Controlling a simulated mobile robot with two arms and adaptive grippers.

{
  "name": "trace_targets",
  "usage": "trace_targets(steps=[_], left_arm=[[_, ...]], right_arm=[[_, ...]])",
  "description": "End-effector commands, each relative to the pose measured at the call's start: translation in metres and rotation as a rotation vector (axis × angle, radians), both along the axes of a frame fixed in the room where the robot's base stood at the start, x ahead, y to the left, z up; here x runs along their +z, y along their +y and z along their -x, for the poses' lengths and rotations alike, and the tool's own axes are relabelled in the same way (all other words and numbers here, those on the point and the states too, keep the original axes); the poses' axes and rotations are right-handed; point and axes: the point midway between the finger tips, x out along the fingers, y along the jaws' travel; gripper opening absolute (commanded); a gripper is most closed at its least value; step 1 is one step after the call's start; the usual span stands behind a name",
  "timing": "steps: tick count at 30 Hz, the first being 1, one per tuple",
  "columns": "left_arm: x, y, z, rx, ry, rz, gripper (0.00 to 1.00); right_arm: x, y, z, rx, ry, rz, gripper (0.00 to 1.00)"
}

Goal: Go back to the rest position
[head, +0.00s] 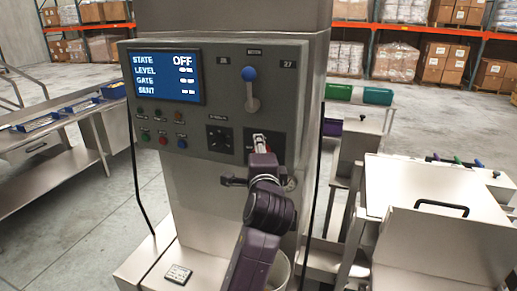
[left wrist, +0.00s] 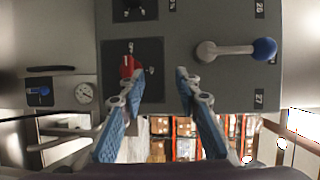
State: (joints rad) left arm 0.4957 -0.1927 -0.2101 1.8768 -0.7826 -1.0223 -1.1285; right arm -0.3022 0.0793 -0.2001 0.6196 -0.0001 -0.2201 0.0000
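The grey control panel (head: 225,60) faces me in the head view, its screen (head: 168,75) reading STATE OFF. A lever with a blue knob (head: 250,75) sits on its upper right; it also shows in the left wrist view (left wrist: 264,48). My left gripper (head: 262,160) is at the panel's lower right. In the left wrist view its blue-padded fingers (left wrist: 157,78) are spread with nothing between them. A red switch (left wrist: 127,65) is beside one fingertip; I cannot tell whether they touch. My right gripper is not in view.
A pale metal cabinet with a black handle (head: 440,208) is at right. Green bins (head: 378,96) and loaded racks (head: 440,30) stand behind. A small card (head: 178,274) lies on the ledge below the panel. Bare floor shows at left.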

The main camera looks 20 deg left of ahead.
Motion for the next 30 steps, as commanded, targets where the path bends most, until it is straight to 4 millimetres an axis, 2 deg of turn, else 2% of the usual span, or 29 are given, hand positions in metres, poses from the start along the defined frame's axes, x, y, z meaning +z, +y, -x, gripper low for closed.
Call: trace_targets(steps=[4, 12, 14, 16, 17, 20, 21, 23, 24, 26, 27, 29, 30], left_arm=[[0.002, 0.0, 0.0, 0.001, 0.001, -0.001, 0.3], [-0.002, 0.0, -0.001, -0.001, 0.003, 0.0, 0.3], [-0.012, -0.001, -0.003, -0.006, 0.013, 0.005, 0.3], [-0.035, -0.006, -0.007, -0.021, 0.036, 0.021, 0.3], [-0.05, -0.008, -0.009, -0.029, 0.051, 0.029, 0.3], [-0.114, -0.018, -0.017, -0.064, 0.116, 0.078, 0.3], [-0.144, -0.023, -0.018, -0.079, 0.146, 0.105, 0.3], [-0.191, -0.029, -0.018, -0.099, 0.192, 0.148, 0.3], [-0.221, -0.033, -0.016, -0.108, 0.223, 0.179, 0.3], [-0.267, -0.038, -0.011, -0.119, 0.269, 0.226, 0.3], [-0.298, -0.04, -0.005, -0.123, 0.3, 0.259, 0.3], [-0.343, -0.044, 0.005, -0.127, 0.347, 0.31, 0.3], [-0.373, -0.046, 0.014, -0.128, 0.377, 0.346, 0.3]], right_arm=[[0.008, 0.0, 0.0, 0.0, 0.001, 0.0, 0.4], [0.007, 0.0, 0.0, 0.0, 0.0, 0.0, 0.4], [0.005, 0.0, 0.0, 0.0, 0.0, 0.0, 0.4], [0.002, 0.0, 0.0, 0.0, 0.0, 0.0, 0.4], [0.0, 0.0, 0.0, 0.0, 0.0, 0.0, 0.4], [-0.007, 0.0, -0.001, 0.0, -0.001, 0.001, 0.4], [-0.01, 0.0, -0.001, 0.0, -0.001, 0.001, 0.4], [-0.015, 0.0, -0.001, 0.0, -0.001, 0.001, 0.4], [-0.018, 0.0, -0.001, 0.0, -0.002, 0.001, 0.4], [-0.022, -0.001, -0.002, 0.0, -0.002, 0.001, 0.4], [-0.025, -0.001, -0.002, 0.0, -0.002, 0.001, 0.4], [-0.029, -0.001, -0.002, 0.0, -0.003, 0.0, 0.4], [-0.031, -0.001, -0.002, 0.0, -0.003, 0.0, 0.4]])
